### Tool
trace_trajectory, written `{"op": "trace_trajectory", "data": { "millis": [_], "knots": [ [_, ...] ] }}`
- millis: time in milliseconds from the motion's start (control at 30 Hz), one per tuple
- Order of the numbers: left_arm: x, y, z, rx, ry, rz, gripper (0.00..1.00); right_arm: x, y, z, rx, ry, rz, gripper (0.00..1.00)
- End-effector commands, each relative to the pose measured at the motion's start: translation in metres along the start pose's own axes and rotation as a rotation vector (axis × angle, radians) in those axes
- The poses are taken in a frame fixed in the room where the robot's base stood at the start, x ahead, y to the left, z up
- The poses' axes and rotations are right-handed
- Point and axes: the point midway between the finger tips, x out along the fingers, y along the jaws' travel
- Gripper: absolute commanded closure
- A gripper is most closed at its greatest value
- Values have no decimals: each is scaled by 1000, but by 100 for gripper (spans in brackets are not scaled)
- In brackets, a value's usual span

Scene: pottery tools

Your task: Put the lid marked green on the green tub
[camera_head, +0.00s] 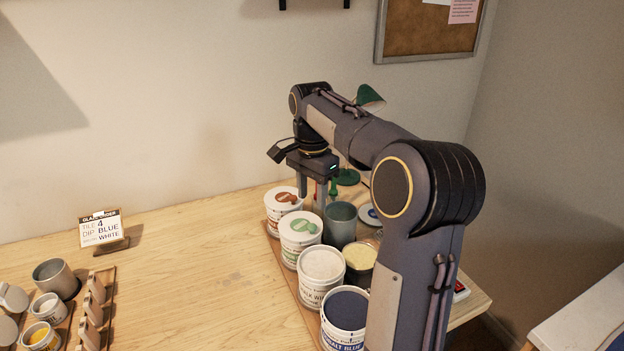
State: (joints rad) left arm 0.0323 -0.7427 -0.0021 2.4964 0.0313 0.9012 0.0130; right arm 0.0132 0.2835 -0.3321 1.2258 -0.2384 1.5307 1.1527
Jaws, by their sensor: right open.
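A white tub (297,256) stands in the row of tubs on the table. A white lid with a green mark (301,225) sits over its mouth and looks level; whether it is fully seated I cannot tell. The tub's label is too small to read. My right gripper (312,194) points down just behind this lid, beside the tub with the orange-brown marked lid (284,196). Its fingers are apart, with nothing seen between them. My left gripper is out of view.
Open tubs of white (322,265), dark blue (346,308) and yellow (360,256) stand close by, with a grey-green cup (340,226). A green lamp (368,96) stands behind my arm. A sign (101,228) and several cups are at left. The table's middle is clear.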

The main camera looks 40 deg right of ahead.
Motion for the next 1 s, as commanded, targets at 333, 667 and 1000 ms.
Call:
{"op": "trace_trajectory", "data": {
  "millis": [333,667,1000],
  "knots": [
    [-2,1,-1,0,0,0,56,-39,0,0,0,0,1,58],
    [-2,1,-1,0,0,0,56,-36,33,28,-217,-65,-108,58],
    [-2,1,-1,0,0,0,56,10,136,154,-915,-49,-477,58]
  ]
}}
